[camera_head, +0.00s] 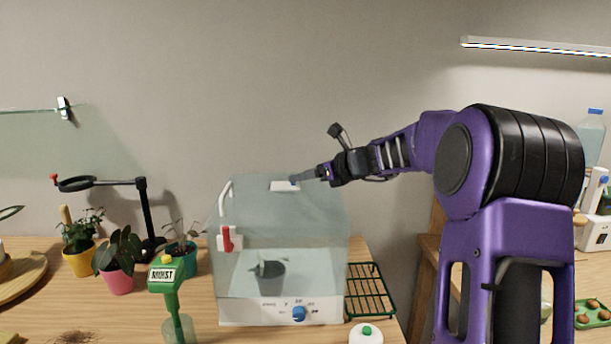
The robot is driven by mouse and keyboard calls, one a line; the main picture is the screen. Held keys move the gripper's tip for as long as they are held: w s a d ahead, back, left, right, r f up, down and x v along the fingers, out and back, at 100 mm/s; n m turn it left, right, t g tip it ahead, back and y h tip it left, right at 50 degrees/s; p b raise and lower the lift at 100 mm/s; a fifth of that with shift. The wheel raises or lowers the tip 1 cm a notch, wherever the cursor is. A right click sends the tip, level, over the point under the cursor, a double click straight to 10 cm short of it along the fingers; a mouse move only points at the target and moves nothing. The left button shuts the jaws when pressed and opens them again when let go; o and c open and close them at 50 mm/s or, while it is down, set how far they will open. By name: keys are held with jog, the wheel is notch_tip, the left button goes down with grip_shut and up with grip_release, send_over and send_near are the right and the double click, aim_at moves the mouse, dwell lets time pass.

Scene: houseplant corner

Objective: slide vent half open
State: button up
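A clear propagator box (325,218) with a white control base stands on the wooden table, with a small dark pot (268,274) visible inside. On its top is a white vent slider (284,186) with a small blue knob (294,180). My gripper (300,178) reaches in from the right with its tip at the blue knob; I cannot tell if it touches or grips it. Its fingers are too small here to show whether they are open or shut. How far the vent is open does not show clearly.
A red latch (227,239) and white handle (224,198) are on the box's left side. A green moisture meter (165,280), potted plants (118,258) and a magnifier stand (146,215) are to the left. A green wire rack (369,290) lies right of the box.

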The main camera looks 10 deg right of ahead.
jog(key=shift+s+d+r, duration=0.1)
jog(key=v, duration=1.7)
jog(key=shift+p, duration=0.45)
